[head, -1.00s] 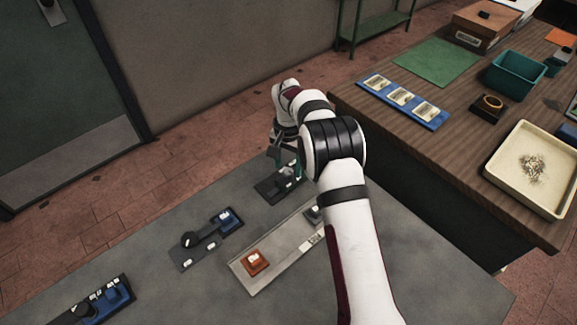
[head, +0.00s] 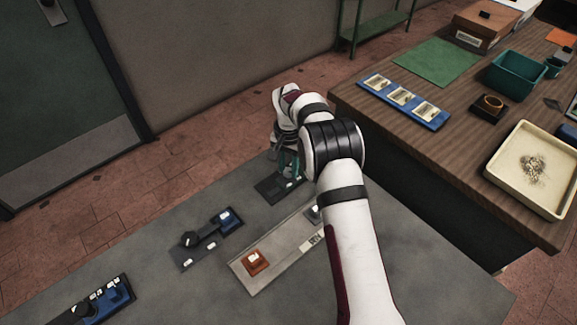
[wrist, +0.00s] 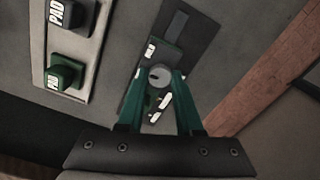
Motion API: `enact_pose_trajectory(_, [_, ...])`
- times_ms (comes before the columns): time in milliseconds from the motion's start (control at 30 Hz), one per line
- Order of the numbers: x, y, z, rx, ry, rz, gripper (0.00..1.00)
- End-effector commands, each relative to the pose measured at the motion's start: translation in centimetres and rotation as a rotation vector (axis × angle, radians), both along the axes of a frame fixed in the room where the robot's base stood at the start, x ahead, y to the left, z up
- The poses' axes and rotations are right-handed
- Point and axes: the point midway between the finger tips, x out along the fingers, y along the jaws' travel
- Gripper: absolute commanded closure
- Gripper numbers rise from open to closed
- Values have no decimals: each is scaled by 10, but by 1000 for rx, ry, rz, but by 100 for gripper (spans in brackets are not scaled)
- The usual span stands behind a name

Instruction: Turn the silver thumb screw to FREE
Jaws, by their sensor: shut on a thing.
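The silver thumb screw (wrist: 159,76) shows as a round grey head between my green fingertips in the wrist view. My gripper (wrist: 160,82) is shut on it from above, with one finger on each side. The screw sits on a dark plate (wrist: 180,42) with small white labels beside it; their words are too small to read, so I cannot tell its setting. In the head view my gripper (head: 289,163) is over the dark plate (head: 270,188), and my arm hides the screw.
A grey plate with an orange-red block (head: 254,262) lies nearby; the wrist view shows a green PAD block (wrist: 65,74). A blue-and-black fixture (head: 228,220) and another blue one (head: 108,298) stand to the left. A wooden bench (head: 390,140) with trays is at right.

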Motion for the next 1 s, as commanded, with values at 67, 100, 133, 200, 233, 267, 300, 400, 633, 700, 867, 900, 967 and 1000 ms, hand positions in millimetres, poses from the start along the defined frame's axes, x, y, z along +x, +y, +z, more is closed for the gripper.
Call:
enact_pose_trajectory(67, [0,0,0,0,0,12,100])
enact_pose_trajectory(100, [0,0,0,0,0,24,100])
enact_pose_trajectory(133, [0,0,0,0,0,35,100])
enact_pose_trajectory(200, [0,0,0,0,0,67,100])
enact_pose_trajectory(233, [0,0,0,0,0,84,100])
enact_pose_trajectory(267, [0,0,0,0,0,103,100])
enact_pose_trajectory(300, [0,0,0,0,0,130,100])
enact_pose_trajectory(400, [0,0,0,0,-1,206,100])
enact_pose_trajectory(633, [0,0,0,0,-1,386,100])
enact_pose_trajectory(700, [1,0,0,0,-1,436,100])
enact_pose_trajectory(867, [1,0,0,0,-1,533,100])
enact_pose_trajectory(900, [1,0,0,-1,-1,552,100])
enact_pose_trajectory(967, [1,0,0,-1,-2,579,100])
enact_pose_trajectory(1000, [1,0,0,-1,-2,595,100])
